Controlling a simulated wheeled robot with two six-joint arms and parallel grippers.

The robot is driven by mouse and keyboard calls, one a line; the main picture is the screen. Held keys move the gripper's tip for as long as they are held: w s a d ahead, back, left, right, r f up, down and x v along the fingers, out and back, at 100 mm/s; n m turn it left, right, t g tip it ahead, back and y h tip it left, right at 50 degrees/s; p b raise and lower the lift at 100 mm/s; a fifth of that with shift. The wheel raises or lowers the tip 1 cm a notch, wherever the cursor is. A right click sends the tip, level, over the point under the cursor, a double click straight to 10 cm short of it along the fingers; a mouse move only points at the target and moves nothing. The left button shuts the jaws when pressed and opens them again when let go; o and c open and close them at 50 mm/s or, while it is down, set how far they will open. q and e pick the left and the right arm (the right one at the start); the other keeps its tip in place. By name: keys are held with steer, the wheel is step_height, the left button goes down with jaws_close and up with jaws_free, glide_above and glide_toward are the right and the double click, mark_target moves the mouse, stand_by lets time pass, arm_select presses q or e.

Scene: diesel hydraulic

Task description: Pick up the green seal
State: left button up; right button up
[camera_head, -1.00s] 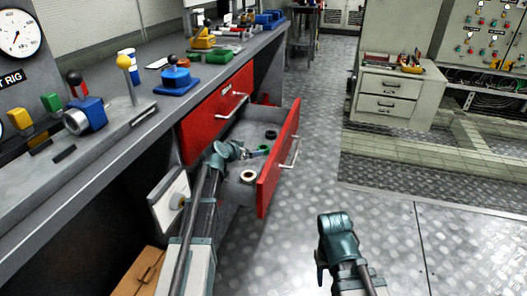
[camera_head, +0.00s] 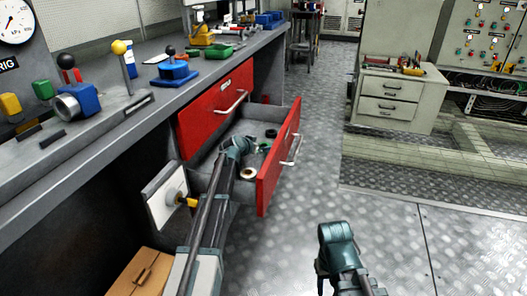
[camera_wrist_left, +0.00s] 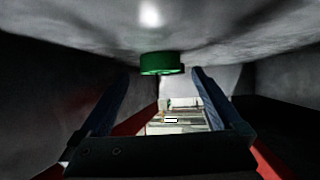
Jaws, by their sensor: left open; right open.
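The green seal (camera_wrist_left: 162,63) shows in the left wrist view as a short green cylinder on the grey drawer floor, ahead of and between the two fingers. My left gripper (camera_head: 246,143) is open and empty, reaching down into the open red-fronted drawer (camera_head: 280,155). In the left wrist view its fingers (camera_wrist_left: 158,75) stand apart on either side of the seal, and I cannot tell that they touch it. In the head view the gripper mostly hides the seal. My right gripper (camera_head: 337,235) is open and empty above the floor, right of the drawer.
A black ring (camera_head: 271,133) and a white-and-tan ring (camera_head: 248,174) also lie in the drawer. A closed red drawer (camera_head: 217,110) is beside it under the workbench. A brown box (camera_head: 140,272) stands at lower left. The metal floor on the right is clear.

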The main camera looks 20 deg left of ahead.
arm_select(q)
steer(key=x, duration=0.2)
steer(key=shift+w+f+b, duration=0.2)
steer(key=shift+w+b, duration=0.15)
arm_select(e)
steer(key=shift+f, duration=0.65)
arm_select(q)
steer(key=shift+c, duration=0.3)
steer(key=c, duration=1.3)
steer(key=shift+c, duration=0.2)
steer(key=shift+r, duration=0.1)
step_height(320, 180, up, 10)
steer(key=p, duration=1)
arm_select(e)
step_height(320, 180, up, 10)
steer(key=shift+d, duration=0.15)
